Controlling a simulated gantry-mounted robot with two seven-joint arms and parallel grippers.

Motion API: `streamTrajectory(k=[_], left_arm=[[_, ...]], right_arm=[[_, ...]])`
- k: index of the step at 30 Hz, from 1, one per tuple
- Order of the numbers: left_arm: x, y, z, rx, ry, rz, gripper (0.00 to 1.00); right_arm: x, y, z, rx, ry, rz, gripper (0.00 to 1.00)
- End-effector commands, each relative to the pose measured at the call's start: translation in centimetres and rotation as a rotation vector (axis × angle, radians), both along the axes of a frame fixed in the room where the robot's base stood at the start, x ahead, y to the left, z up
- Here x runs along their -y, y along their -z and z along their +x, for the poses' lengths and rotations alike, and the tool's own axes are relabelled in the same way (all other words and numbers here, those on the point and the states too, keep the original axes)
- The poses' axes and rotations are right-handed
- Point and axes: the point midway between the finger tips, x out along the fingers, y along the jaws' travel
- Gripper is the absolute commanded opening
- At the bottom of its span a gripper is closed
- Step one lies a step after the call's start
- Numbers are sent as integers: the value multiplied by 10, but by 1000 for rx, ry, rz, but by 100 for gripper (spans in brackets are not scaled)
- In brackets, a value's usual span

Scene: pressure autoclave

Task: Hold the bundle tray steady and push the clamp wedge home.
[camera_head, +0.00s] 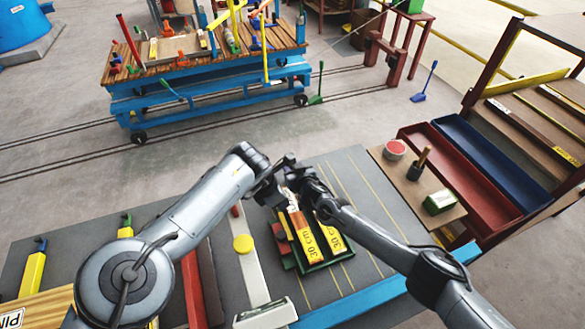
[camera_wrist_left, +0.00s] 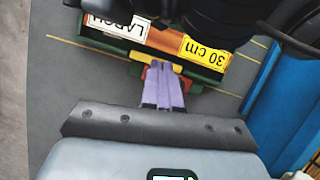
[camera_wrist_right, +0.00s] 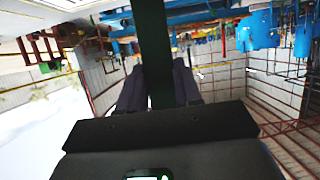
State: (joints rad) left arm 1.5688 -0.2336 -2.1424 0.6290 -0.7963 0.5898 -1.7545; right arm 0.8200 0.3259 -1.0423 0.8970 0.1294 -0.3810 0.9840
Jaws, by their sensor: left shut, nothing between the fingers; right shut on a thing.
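The bundle tray (camera_head: 318,267) is dark green and lies on the grey bench top. It holds short boards with yellow "30 cm" labels (camera_head: 306,238). In the left wrist view its green wall (camera_wrist_left: 205,85) shows, with a small red and yellow piece (camera_wrist_left: 153,73), perhaps the clamp wedge, at its middle. My left gripper (camera_head: 268,195) is shut and empty; its lilac fingertips (camera_wrist_left: 164,84) are at that piece, and contact is unclear. My right gripper (camera_head: 300,185) is at the tray's far end. In the right wrist view it is shut on a dark green bar (camera_wrist_right: 158,60), apparently part of the tray.
On the right, a brown side shelf (camera_head: 408,192) carries a red tin and a green box, beside red and blue troughs (camera_head: 490,160). Bare bench (camera_head: 365,200) lies right of the tray.

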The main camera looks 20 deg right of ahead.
Motion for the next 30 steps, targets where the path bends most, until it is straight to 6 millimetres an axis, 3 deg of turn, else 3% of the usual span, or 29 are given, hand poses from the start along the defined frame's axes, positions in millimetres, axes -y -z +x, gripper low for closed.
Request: streamTrajectory(k=[6,13,21,30], left_arm=[[17,1,18,-83,-595,-84,0],[18,4,31,-207,-1234,-198,0],[26,1,30,-459,-1975,-393,0],[14,3,19,-773,-2798,-575,0]], right_arm=[[0,0,0,0,0,-1,0],[0,0,0,0,1,-1,0],[0,0,0,-1,1,-1,0],[0,0,0,-1,1,-1,0]])
